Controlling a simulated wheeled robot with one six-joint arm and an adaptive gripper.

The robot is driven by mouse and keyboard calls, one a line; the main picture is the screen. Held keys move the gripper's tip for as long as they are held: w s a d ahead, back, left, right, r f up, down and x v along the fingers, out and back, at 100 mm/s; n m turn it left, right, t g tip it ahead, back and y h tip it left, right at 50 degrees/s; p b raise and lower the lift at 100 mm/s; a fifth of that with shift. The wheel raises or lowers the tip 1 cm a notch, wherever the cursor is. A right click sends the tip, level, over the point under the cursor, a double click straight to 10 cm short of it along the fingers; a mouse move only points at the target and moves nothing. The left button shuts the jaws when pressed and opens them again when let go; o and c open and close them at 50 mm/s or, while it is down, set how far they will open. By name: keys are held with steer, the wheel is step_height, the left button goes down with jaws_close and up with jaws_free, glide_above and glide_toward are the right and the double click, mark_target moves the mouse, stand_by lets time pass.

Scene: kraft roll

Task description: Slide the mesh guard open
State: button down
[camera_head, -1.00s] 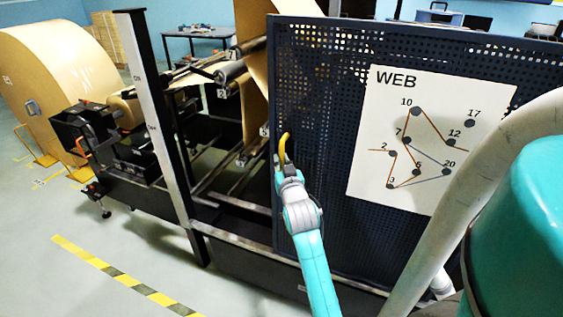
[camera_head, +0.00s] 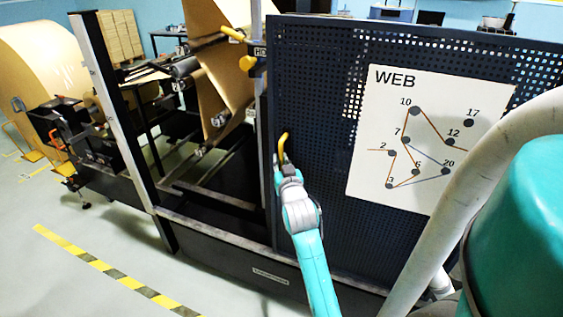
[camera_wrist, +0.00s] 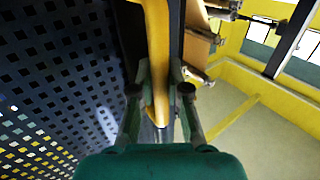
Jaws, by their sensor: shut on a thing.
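The mesh guard (camera_head: 320,110) is a dark blue perforated panel in the middle of the head view, with a white WEB diagram sheet (camera_head: 425,140) on it. A yellow handle (camera_head: 283,145) stands at its left edge. My gripper (camera_head: 284,166) is shut on this handle. In the wrist view the yellow handle (camera_wrist: 158,70) runs between the two fingers (camera_wrist: 160,95), and the guard's mesh (camera_wrist: 55,75) fills the left side. Left of the guard, the machine's rollers and brown web (camera_head: 222,85) are exposed.
A dark upright post (camera_head: 110,110) with a pale face stands left of the opening. A large kraft roll (camera_head: 45,75) is at the far left. A yellow-black floor stripe (camera_head: 110,270) crosses the clear floor in front. A yellow-handled fitting (camera_head: 247,62) sits near the guard's upper left edge.

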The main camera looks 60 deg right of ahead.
steer(key=c, duration=1.1)
jaws_free()
steer(key=shift+c, duration=0.2)
steer(key=v, duration=1.2)
